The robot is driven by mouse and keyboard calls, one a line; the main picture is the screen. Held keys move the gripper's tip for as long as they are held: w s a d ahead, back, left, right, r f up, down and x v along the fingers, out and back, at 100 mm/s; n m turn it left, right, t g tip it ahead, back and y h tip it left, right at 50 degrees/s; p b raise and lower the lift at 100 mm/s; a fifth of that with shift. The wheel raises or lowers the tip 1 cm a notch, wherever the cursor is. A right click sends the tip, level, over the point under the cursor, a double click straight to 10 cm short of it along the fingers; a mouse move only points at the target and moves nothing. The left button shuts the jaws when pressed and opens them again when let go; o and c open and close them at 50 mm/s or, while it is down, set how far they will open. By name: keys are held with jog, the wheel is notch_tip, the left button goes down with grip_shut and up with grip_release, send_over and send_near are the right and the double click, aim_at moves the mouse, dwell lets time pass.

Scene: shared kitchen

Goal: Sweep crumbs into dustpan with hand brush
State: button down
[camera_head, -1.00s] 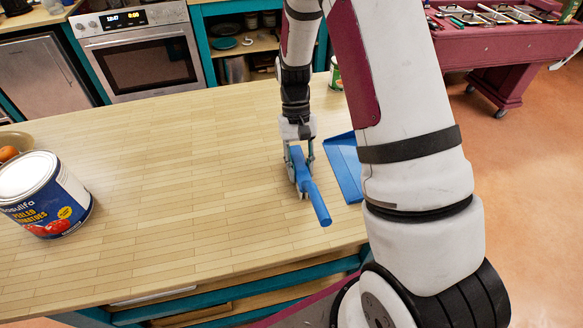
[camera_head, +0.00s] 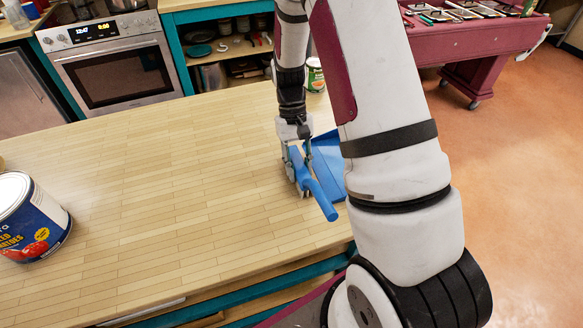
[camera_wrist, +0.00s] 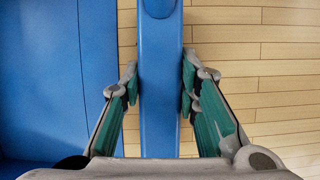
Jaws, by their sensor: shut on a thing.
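The blue hand brush (camera_head: 319,194) is held low over the wooden table, its long handle pointing toward the near edge. My gripper (camera_head: 297,162) is shut on it, one finger on each side. The wrist view shows the brush (camera_wrist: 160,100) between the green-padded fingers (camera_wrist: 161,82). The blue dustpan (camera_head: 328,158) lies just right of the brush, partly hidden by my arm; it fills the left of the wrist view (camera_wrist: 45,75). The brush is at or very near the dustpan's edge; I cannot tell whether they touch. No crumbs can be made out.
The table (camera_head: 150,190) is clear left of the brush. A big tomato can (camera_head: 32,222) stands at its left, and a smaller can (camera_head: 315,76) at the far edge behind my arm. An oven (camera_head: 115,65) and teal shelves stand beyond.

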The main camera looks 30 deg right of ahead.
aim_at(316, 177)
jog(key=shift+s+d+f, duration=0.1)
jog(key=shift+s+d, duration=0.2)
jog(key=shift+d, duration=0.75)
jog(key=shift+s+d, duration=0.25)
jog(key=shift+d, duration=0.75)
jog(key=shift+w+r+p, duration=0.1)
jog(key=shift+r+p, duration=0.95)
jog(key=shift+r, duration=2.05)
